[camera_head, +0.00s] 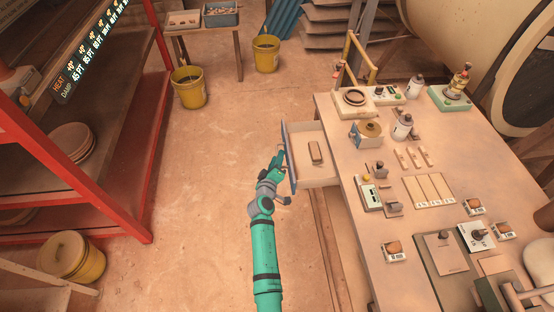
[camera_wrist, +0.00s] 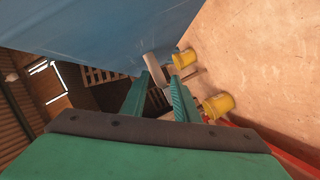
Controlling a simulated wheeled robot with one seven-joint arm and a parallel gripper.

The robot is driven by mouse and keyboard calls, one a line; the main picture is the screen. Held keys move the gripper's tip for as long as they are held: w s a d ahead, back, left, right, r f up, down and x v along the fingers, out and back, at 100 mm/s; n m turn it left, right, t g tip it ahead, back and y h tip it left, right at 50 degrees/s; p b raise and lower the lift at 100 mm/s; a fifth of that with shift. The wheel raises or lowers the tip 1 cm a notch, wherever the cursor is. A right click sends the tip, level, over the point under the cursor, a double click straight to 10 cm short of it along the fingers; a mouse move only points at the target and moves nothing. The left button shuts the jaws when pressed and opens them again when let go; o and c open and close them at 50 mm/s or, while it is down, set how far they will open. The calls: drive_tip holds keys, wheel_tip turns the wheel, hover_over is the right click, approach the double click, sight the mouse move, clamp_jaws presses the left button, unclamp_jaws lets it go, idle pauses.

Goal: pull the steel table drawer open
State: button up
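The steel table (camera_head: 345,190) stands at the right in the head view. Its drawer (camera_head: 324,172) sticks out from the left side, pulled well open, with a brown block (camera_head: 315,152) inside. The drawer's blue front (camera_head: 290,170) faces left and also fills the upper left of the wrist view (camera_wrist: 90,30). My gripper (camera_head: 279,160) is at this front. In the wrist view its two green fingers (camera_wrist: 162,72) are on either side of a pale handle (camera_wrist: 155,68), which fills the gap between the tips. Finger contact is hard to see.
The tabletop holds scales, pots, bottles and small tools. A red shelf rack (camera_head: 125,150) stands at the left. Yellow buckets (camera_head: 189,87) stand at the back and a lidded yellow one (camera_head: 72,257) at lower left. The floor between rack and table is clear.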

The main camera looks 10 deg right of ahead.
drive_tip(key=v, duration=1.1)
drive_tip(key=shift+w+f, duration=0.1)
drive_tip(key=shift+f, duration=0.05)
drive_tip(key=s+a+f+m+y, duration=0.1)
drive_tip(key=s+a+f+y, duration=0.1)
drive_tip(key=s, duration=1.1)
drive_tip(key=s+a+f+m+y, duration=0.1)
drive_tip(key=s+a+y, duration=0.1)
drive_tip(key=s, duration=1.1)
drive_tip(key=s+a+r+m+t+y, duration=0.1)
drive_tip(key=s+r+m, duration=0.4)
drive_tip(key=s+r, duration=1)
drive_tip(key=s, duration=0.3)
drive_tip(key=shift+s+m, duration=0.25)
drive_tip(key=shift+m, duration=0.05)
drive_tip(key=shift+s+a, duration=0.1)
